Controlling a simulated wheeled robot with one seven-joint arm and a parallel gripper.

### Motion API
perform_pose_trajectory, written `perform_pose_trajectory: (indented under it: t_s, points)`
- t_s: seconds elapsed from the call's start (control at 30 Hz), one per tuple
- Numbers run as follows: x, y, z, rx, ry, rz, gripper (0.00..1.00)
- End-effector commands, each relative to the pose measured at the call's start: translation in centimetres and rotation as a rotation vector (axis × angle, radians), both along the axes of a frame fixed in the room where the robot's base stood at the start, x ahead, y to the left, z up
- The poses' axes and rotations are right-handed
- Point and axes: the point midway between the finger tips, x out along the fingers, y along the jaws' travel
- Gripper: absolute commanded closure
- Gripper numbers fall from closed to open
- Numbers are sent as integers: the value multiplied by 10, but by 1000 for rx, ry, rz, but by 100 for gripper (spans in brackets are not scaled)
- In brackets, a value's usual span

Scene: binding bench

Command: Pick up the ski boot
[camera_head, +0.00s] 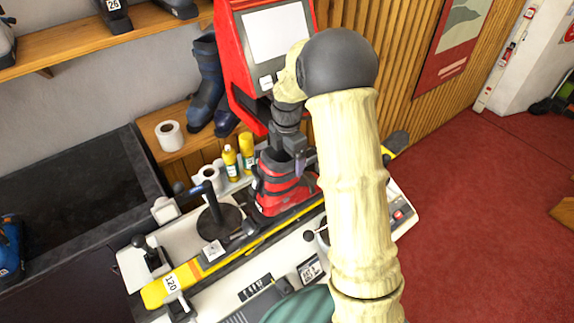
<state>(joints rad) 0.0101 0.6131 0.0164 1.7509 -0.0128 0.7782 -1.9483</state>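The ski boot (280,196), red with dark grey straps, stands upright on the bench around the yellow ski (262,243). My arm comes in from the lower right and bends down at the top. My gripper (298,168) points down at the top of the boot, at its right upper side. Its fingers overlap the boot's cuff in the picture, and I cannot tell whether they touch it or how far apart they are. My forearm hides the bench and ski to the right of the boot.
A red machine with a screen (277,35) rises behind the boot. Yellow bottles (231,162) and a paper roll (209,175) stand left of it. Dark blue boots (207,88) stand on a wooden shelf.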

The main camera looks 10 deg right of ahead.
Motion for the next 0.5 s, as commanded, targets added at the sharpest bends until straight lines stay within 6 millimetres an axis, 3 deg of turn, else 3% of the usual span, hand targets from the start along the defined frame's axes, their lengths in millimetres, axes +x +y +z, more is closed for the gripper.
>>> perform_pose_trajectory:
  t_s: [0.3, 0.5]
  points:
    - [2, 0, 56, -1, -10, 1, 50]
    - [1, 0, 78, 0, -7, 1, 50]
